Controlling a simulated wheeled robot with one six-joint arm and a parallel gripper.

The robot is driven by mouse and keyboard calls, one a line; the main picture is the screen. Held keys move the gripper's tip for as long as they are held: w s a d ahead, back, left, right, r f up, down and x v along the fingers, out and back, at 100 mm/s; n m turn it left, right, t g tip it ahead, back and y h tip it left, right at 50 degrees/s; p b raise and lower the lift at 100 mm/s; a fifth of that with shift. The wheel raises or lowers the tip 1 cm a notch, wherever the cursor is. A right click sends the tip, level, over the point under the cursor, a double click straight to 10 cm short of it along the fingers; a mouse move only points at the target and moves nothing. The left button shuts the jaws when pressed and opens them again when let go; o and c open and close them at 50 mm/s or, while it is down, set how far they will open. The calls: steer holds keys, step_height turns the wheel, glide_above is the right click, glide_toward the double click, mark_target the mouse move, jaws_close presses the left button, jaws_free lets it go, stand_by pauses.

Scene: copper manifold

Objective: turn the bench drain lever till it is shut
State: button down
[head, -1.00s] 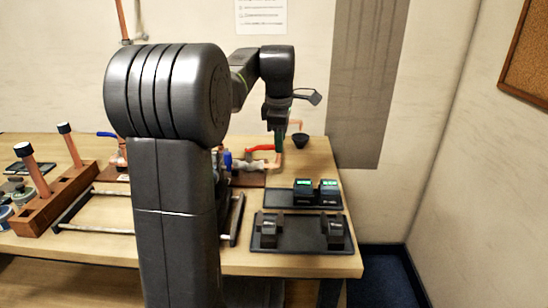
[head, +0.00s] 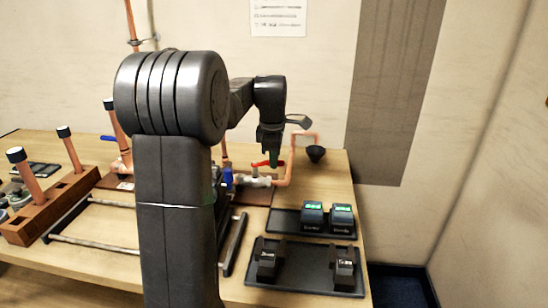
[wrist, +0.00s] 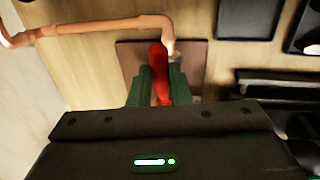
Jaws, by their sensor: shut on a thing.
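The bench drain lever is a red handle (head: 260,164) on a pale metal valve (head: 257,181) in the copper pipework at the bench's back right. In the wrist view the red lever (wrist: 158,68) stands between my two green fingers, which touch or nearly touch its sides. My gripper (head: 273,160) reaches down from above and is shut on the lever; in the wrist view it shows as green fingers (wrist: 158,92). The valve body is mostly hidden in the wrist view. I cannot tell the lever's exact angle to the pipe.
A copper pipe (head: 292,160) bends up beside the valve, near a black funnel (head: 316,154). A blue-handled valve (head: 228,179) stands just left. Black trays (head: 300,284) with devices lie in front at right. A wooden rack (head: 50,210) with copper pipes stands at left.

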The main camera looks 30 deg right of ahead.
steer(key=shift+s, duration=0.1)
stand_by(0.3)
steer(key=a+m+g+p, duration=0.3)
steer(key=a+m+p, duration=0.4)
steer(key=m, duration=1.1)
steer(key=shift+a, duration=0.6)
steer(key=shift+w+m, duration=0.2)
steer(key=shift+m, duration=0.1)
steer(key=c, duration=1.3)
jaws_free()
steer(key=shift+a, duration=0.1)
steer(key=shift+c, duration=0.2)
steer(key=shift+r, duration=0.1)
step_height(320, 180, up, 13)
steer(key=w+a, duration=0.2)
steer(key=shift+r, duration=0.2)
